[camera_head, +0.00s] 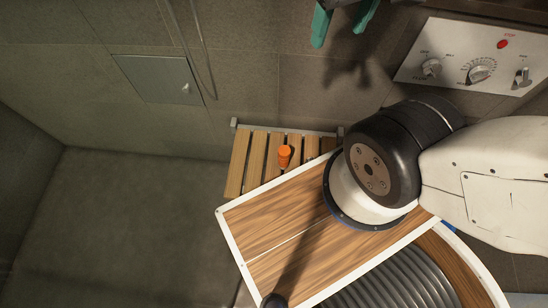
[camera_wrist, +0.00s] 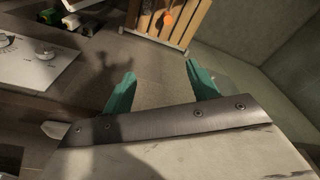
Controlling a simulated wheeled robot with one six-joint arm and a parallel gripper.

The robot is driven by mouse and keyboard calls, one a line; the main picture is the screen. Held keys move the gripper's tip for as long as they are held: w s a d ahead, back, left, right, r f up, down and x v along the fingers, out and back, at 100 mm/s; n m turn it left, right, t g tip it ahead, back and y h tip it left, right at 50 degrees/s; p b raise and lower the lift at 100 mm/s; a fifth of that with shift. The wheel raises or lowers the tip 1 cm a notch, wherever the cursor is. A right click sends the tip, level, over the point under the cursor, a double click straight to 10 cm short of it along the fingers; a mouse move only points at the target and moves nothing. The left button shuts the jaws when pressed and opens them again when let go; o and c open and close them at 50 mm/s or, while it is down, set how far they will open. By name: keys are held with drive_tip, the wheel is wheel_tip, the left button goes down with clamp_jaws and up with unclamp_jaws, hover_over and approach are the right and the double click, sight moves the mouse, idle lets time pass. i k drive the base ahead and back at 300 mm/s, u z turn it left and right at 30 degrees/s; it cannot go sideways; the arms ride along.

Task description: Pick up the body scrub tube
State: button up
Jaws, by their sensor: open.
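An orange tube (camera_head: 285,155), which looks like the body scrub tube, stands on a slatted wooden bench (camera_head: 237,165) against the wall in the head view. It also shows in the wrist view (camera_wrist: 168,20), near the top edge, beyond the fingertips; no label is readable. My gripper (camera_head: 342,28) has teal fingers, partly cut off at the top edge of the head view. In the wrist view my gripper (camera_wrist: 160,70) is open, with nothing between its fingers, and apart from the tube.
A control panel (camera_head: 470,62) with knobs and a red button is on the wall at the right. A hatch (camera_head: 158,79) and a hanging hose (camera_head: 187,35) are on the wall at the left. Small bottles or containers (camera_wrist: 70,20) show at the wrist view's top left. The floor at left is clear.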

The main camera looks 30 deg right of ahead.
sight(284, 152)
drive_tip(key=z, duration=0.5)
drive_tip(key=k, duration=0.6)
drive_tip(key=z, duration=1.2)
drive_tip(key=k, duration=1.1)
drive_tip(key=u, duration=0.6)
drive_tip(key=i, duration=0.45)
drive_tip(key=u, duration=0.05)
